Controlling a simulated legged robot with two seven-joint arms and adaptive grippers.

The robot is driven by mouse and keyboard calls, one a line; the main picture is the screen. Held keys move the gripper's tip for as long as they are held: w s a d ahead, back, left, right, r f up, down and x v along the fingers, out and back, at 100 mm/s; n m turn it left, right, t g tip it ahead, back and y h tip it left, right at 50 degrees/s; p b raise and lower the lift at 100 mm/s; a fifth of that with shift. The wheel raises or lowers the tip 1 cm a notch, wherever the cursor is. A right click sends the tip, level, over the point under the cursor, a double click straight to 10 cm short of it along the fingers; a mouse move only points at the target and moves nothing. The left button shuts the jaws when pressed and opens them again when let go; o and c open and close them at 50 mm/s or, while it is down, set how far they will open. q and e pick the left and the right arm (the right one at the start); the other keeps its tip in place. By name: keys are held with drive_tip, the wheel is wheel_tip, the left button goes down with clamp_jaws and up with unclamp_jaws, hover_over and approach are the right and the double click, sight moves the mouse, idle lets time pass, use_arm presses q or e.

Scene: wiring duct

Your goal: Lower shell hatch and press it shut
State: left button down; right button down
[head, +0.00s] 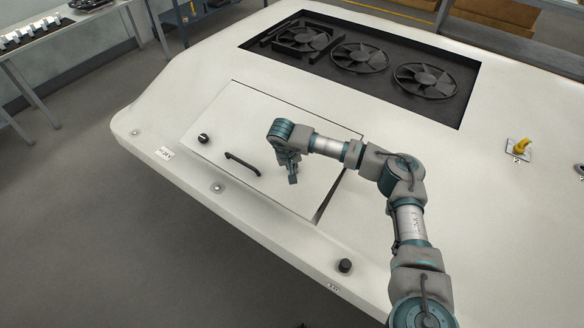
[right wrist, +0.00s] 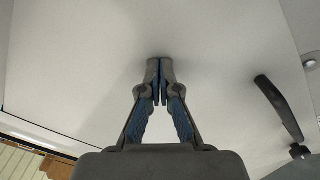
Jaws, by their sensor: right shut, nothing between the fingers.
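The shell hatch (head: 235,122) is a white panel set in the large white shell. It has a dark bar handle (head: 243,164) and a black knob (head: 203,138). It lies nearly level with the shell, with a dark gap along its right edge, so it looks slightly raised. My right gripper (head: 292,179) is over the right part of the hatch, to the right of the handle. In the right wrist view its fingers (right wrist: 160,70) are shut and empty, with tips at or very near the white panel; contact is unclear. The handle (right wrist: 279,107) shows at right there. My left gripper is out of view.
A recessed bay with several black fans (head: 360,58) lies behind the hatch. A yellow switch (head: 522,146) sits at right on the shell. A black knob (head: 345,266) stands near the front edge. A table (head: 50,32) is at far left.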

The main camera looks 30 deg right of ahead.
drive_tip(key=shift+w+d+f, duration=0.15)
drive_tip(key=shift+d+f, duration=0.15)
drive_tip(key=shift+f, duration=0.2)
drive_tip(key=shift+d+f, duration=0.1)
drive_tip(key=shift+f, duration=0.05)
drive_tip(key=shift+w+d+f+b, duration=0.2)
drive_tip(key=shift+d+f+b, duration=0.2)
drive_tip(key=shift+f+b, duration=0.25)
drive_tip(key=shift+d+f, duration=0.1)
drive_tip(key=shift+f, duration=0.05)
drive_tip(key=shift+w+d+f+b, duration=0.2)
drive_tip(key=shift+d+f+b, duration=0.2)
drive_tip(key=shift+f, duration=0.4)
idle(0.3)
drive_tip(key=shift+w+d+f+b, duration=0.15)
drive_tip(key=shift+d+f+b, duration=0.3)
drive_tip(key=shift+f, duration=0.35)
